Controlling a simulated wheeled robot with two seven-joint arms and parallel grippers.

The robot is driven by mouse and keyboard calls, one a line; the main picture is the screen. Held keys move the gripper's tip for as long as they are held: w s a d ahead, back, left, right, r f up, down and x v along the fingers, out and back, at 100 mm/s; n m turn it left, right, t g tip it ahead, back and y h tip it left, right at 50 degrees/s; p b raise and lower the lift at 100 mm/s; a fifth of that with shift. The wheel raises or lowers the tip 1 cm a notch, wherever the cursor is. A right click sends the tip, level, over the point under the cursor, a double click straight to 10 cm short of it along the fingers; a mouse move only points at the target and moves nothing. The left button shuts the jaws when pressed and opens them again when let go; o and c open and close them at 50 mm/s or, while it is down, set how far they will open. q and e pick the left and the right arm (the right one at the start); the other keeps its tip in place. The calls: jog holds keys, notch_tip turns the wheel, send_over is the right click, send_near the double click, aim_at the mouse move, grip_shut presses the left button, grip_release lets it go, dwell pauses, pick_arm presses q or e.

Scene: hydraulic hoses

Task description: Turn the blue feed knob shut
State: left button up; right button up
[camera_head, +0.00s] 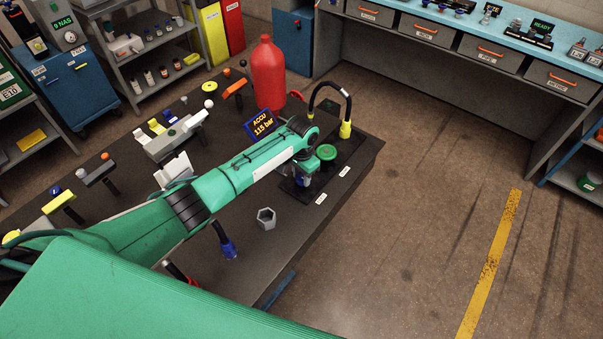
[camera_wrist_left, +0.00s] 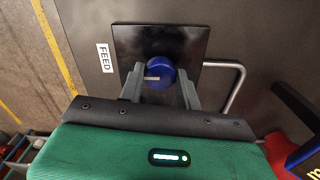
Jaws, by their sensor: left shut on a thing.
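The blue feed knob (camera_wrist_left: 160,72) sits on a dark square plate (camera_wrist_left: 185,36) beside a white FEED label (camera_wrist_left: 106,58) in the left wrist view. A pale mark on its face points left, toward the label. My left gripper (camera_wrist_left: 161,80) has one grey finger on each side of the knob and is shut on it. In the head view, my left gripper (camera_head: 301,184) is low over the bench's right end, and my own wrist hides most of the knob. My right gripper is not in view.
A green knob (camera_head: 327,152) sits just beyond the gripper, near a black hose with a yellow end (camera_head: 346,130). The ACCU 115 bar display (camera_head: 262,123) and red cylinder (camera_head: 268,72) stand behind. A grey hex cup (camera_head: 266,217) and blue-ended hose (camera_head: 229,248) are nearer.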

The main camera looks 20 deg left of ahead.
aim_at(302, 178)
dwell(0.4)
pick_arm(q)
jog(key=o, duration=1)
notch_tip(302, 178, up, 14)
jog(key=b, duration=0.3)
jog(key=shift+b, duration=0.4)
jog(key=shift+f, duration=0.15)
